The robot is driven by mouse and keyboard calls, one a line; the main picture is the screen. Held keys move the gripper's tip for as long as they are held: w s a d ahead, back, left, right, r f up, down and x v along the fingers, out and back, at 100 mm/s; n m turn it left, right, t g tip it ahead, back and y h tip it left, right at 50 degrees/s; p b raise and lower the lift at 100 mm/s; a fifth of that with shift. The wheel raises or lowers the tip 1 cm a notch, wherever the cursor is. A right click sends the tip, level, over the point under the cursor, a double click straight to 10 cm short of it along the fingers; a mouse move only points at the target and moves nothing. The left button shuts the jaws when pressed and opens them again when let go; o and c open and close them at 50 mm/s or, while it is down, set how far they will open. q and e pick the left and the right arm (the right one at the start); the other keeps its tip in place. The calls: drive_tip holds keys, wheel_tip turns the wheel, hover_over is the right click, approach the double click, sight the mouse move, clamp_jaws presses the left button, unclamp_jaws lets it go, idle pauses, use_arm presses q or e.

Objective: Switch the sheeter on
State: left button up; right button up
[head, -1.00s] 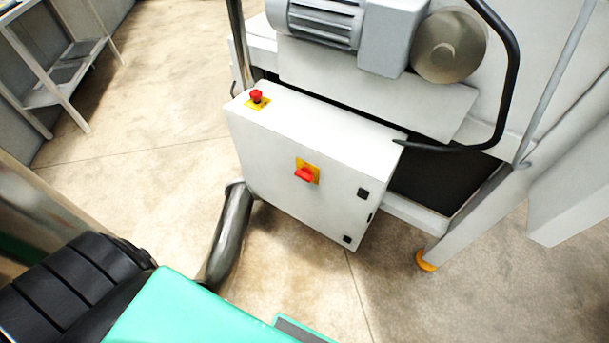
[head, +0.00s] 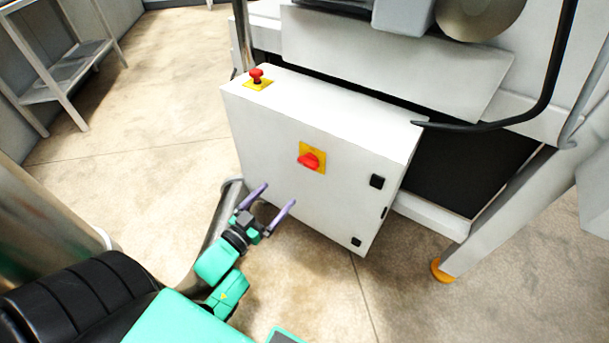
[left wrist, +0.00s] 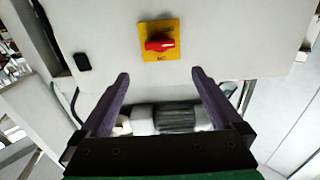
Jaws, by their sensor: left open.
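The sheeter's white control cabinet (head: 262,128) stands under the machine body. A red rotary switch (head: 309,161) on a yellow plate sits on its front face. The switch also shows in the left wrist view (left wrist: 160,45), above and between my fingertips, its red handle lying roughly level. A red emergency button (head: 257,75) on a yellow plate sits on top of the cabinet. My left gripper (head: 274,198) is open and empty, in front of the cabinet, below and left of the switch and apart from it. Its purple fingers show in the left wrist view (left wrist: 160,77). My right gripper is not in view.
A curved dark handle bar (head: 545,105) juts out at the right of the cabinet. A machine leg with an orange foot (head: 441,270) stands on the floor at lower right. A shelf rack (head: 75,65) is at the far left. The floor between is clear.

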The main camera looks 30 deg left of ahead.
use_arm(q)
approach(306, 164)
drive_tip(key=w, duration=0.6)
drive_tip(key=w+d+b, duration=0.1)
drive_tip(key=w, duration=0.2)
drive_tip(key=shift+w+d, duration=0.1)
drive_tip(key=shift+w, duration=0.1)
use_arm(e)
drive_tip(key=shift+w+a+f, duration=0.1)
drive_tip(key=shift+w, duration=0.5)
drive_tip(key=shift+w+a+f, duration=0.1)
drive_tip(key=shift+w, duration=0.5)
use_arm(q)
drive_tip(key=c, duration=1.2)
